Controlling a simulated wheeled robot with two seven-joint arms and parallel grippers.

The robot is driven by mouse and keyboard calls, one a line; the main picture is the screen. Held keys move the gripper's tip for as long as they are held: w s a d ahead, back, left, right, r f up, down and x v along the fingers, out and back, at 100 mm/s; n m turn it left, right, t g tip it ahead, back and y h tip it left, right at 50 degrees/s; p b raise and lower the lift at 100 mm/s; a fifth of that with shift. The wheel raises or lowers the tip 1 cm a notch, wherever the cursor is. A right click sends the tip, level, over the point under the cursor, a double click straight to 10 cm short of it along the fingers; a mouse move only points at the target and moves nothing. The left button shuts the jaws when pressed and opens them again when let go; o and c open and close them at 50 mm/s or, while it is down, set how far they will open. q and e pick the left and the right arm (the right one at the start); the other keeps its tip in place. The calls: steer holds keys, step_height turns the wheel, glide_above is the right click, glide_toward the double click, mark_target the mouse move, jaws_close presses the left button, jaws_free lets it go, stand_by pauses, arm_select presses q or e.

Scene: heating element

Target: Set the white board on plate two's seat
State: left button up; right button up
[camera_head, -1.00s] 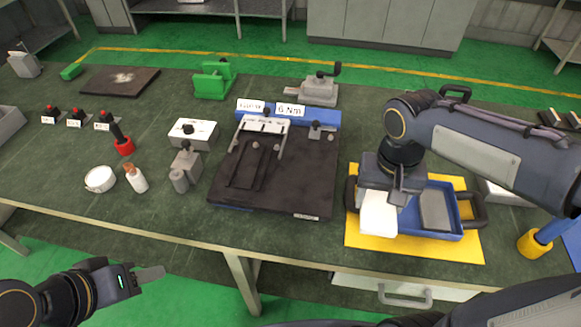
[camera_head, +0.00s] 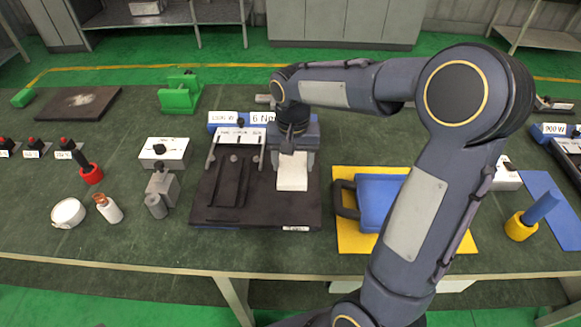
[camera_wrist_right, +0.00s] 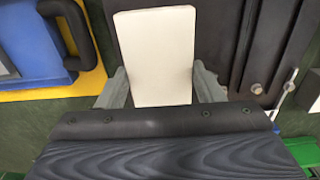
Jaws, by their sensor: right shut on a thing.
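The white board (camera_head: 292,172) is held in my right gripper (camera_head: 292,152), over the right part of a dark plate (camera_head: 255,214) with labels at its back edge. In the right wrist view the board (camera_wrist_right: 155,55) sits between the two grey fingers of my right gripper (camera_wrist_right: 160,88). The dark plate (camera_wrist_right: 222,35) is beneath and to the right there. I cannot tell whether the board touches the plate. One label on the plate's blue rear block (camera_head: 222,121) is partly readable. The left gripper is not in view now.
A blue tray (camera_head: 375,192) on a yellow mat (camera_head: 350,243) lies to the right, partly behind my right arm. A grey clamp block (camera_head: 162,188), a white box (camera_head: 165,152), a bottle (camera_head: 109,208) and a round white dish (camera_head: 68,212) stand to the left.

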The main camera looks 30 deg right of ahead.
mark_target(292, 162)
steer(key=w+f, duration=0.1)
steer(key=w+d+f, duration=0.1)
steer(key=f, duration=0.1)
steer(key=shift+w+d+f, duration=0.1)
steer(key=shift+w+f, duration=0.1)
steer(key=shift+w, duration=0.05)
steer(key=shift+f, duration=1.55)
steer(key=shift+f, duration=0.15)
steer(key=o, duration=1)
